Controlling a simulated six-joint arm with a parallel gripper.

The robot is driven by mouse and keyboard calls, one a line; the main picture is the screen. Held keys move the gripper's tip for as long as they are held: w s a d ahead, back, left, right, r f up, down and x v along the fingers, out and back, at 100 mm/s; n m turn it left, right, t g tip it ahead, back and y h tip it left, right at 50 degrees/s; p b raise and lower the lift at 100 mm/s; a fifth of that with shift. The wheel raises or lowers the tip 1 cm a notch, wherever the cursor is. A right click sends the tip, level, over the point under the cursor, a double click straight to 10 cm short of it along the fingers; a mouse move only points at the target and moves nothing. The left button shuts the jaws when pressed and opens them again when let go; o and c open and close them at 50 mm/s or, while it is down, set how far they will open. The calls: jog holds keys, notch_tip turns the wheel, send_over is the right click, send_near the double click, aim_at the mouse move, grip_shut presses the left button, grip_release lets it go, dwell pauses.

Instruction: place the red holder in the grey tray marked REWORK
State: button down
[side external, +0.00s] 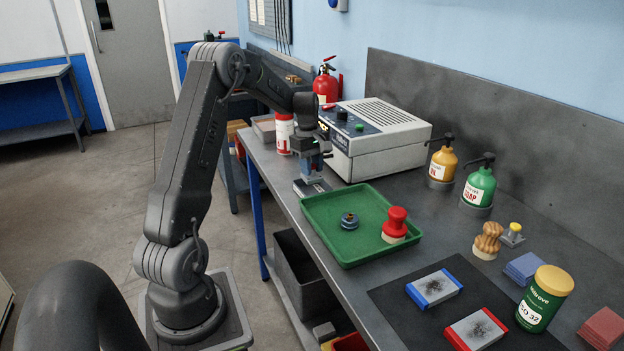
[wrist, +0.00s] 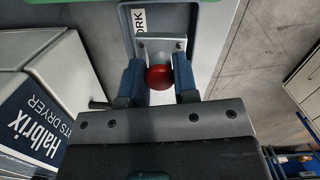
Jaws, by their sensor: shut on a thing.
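The red holder shows in the wrist view as a round red knob (wrist: 159,77) over a pale metal plate (wrist: 160,45). My gripper (wrist: 159,84) is shut on it, with one blue finger on each side. Beyond and beneath it is the grey tray (wrist: 128,22), whose white label shows only the letters "ORK"; the rest is covered. In the side view my gripper (side external: 312,177) points down at the left end of the bench, beside the dryer. The holder's red knob is hidden there. I cannot tell whether the holder touches the tray floor.
A white dryer (side external: 375,135) stands close behind my gripper. A green tray (side external: 350,253) in front holds a dark round part (side external: 349,221) and a red-handled stamp (side external: 396,225). A red and white can (side external: 284,134) stands left of my gripper.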

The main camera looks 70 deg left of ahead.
aim_at(312, 179)
jog(key=shift+w+f, duration=0.1)
jog(key=shift+f, duration=1.9)
jog(key=c, duration=0.9)
grip_release()
jog(key=shift+f, duration=0.2)
